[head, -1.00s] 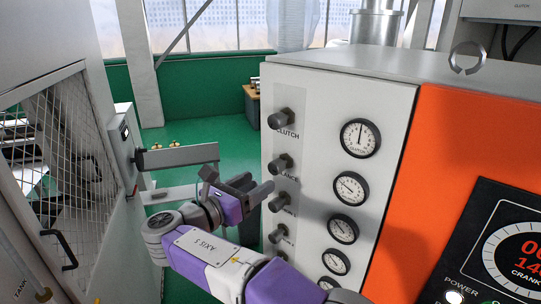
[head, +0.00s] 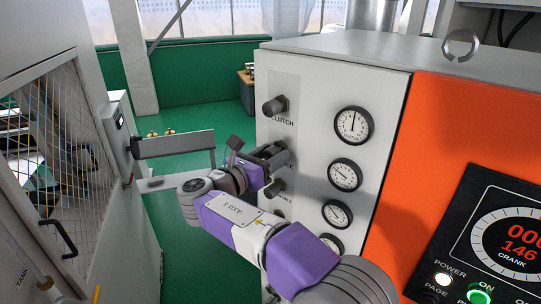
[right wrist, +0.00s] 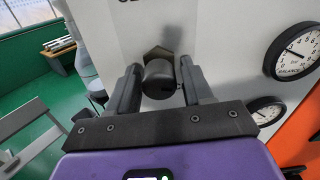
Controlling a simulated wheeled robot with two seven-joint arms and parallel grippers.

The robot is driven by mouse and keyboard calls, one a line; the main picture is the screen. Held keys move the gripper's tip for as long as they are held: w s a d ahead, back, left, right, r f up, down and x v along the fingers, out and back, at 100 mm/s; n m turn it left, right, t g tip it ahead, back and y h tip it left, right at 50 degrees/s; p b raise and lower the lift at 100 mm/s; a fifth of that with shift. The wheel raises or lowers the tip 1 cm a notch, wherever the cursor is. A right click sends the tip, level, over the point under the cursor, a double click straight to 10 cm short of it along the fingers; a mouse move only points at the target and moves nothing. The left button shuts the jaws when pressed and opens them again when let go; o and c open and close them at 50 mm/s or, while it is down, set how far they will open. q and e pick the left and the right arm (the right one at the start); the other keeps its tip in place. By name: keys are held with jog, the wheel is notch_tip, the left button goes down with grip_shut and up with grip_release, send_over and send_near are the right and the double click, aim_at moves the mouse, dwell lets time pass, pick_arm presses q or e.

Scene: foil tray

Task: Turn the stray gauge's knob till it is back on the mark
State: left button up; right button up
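The grey panel (head: 310,85) carries a column of dark knobs beside a column of round white gauges. The top gauge, CLUTCH (head: 354,125), has its needle upright. The BALANCE gauge (head: 345,175) and the gauge below it (head: 337,214) have needles toward upper left; their marks are too small to tell. My right gripper (head: 274,155) is at the second knob from the top, which it mostly hides in the head view. In the right wrist view this knob (right wrist: 160,79) lies between my two open fingers, with narrow gaps beside it. My left gripper is not in view.
The CLUTCH knob (head: 275,106) sits just above my gripper and another knob (head: 275,188) just below. An orange panel (head: 440,130) with a lit display is to the right. A mesh-fronted cabinet (head: 75,160) stands left. Green floor lies between.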

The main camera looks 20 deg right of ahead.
jog(key=c, duration=0.8)
jog(key=shift+f, duration=0.1)
jog(key=m, duration=0.3)
jog(key=shift+a+b, duration=0.1)
jog(key=shift+b, duration=0.3)
jog(key=m+b, duration=0.1)
jog(key=m, duration=0.1)
jog(key=shift+f+m, duration=0.1)
jog(key=shift+m, duration=0.3)
jog(key=m+b, duration=0.2)
jog(key=m, duration=0.3)
jog(key=shift+w+m+b, duration=0.1)
jog(key=shift+m+b, duration=0.3)
jog(key=o, duration=1)
jog(key=shift+r, duration=0.2)
